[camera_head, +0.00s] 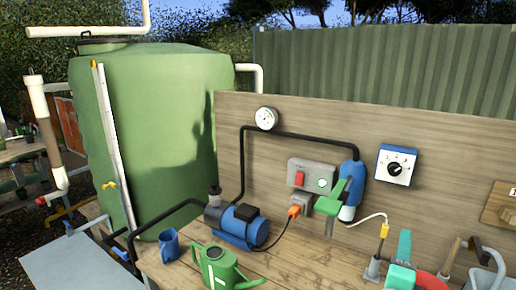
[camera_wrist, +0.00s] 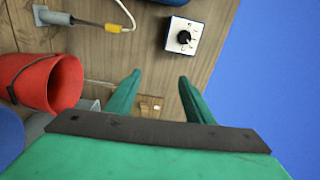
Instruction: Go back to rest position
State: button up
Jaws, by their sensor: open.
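My gripper (camera_wrist: 160,77) is open in the wrist view, with two teal fingers apart and nothing between them. A blue-edged dial box (camera_wrist: 185,36) is above the right finger. In the head view, a teal shape (camera_head: 404,246) shows beside the red bucket (camera_head: 432,283); I cannot tell whether it is part of my gripper.
The bench holds a blue pump (camera_head: 237,228), a green watering can (camera_head: 219,268), a blue mug (camera_head: 170,245) and a probe in a grey holder (camera_head: 372,270). The panel bears a gauge (camera_head: 266,118) and a switch box (camera_head: 311,176). A green tank (camera_head: 160,110) stands left.

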jog(key=s+a+f+n+t+y, duration=0.1)
jog(key=s+a+f+n+y, duration=0.1)
jog(key=s+a+f+n, duration=0.35)
jog(key=s+a+f+n+y, duration=0.25)
jog(key=a+f+n, duration=0.4)
jog(key=f, duration=0.45)
jog(key=s+a+f+n+t+y, duration=0.1)
jog(key=s+a+f+n, duration=0.45)
jog(key=f, duration=0.25)
jog(key=s+a+f+n+g+y, duration=0.1)
jog(key=s+a+f+n+y, duration=0.1)
jog(key=s+a, duration=0.6)
jog(key=s+a+f+n+y, duration=0.2)
jog(key=s+a+f+n, duration=0.2)
jog(key=s+a, duration=0.5)
jog(key=s, duration=0.7)
jog(key=shift+s+f+g+y, duration=0.15)
jog(key=shift+g+y, duration=0.2)
jog(key=shift+g, duration=0.05)
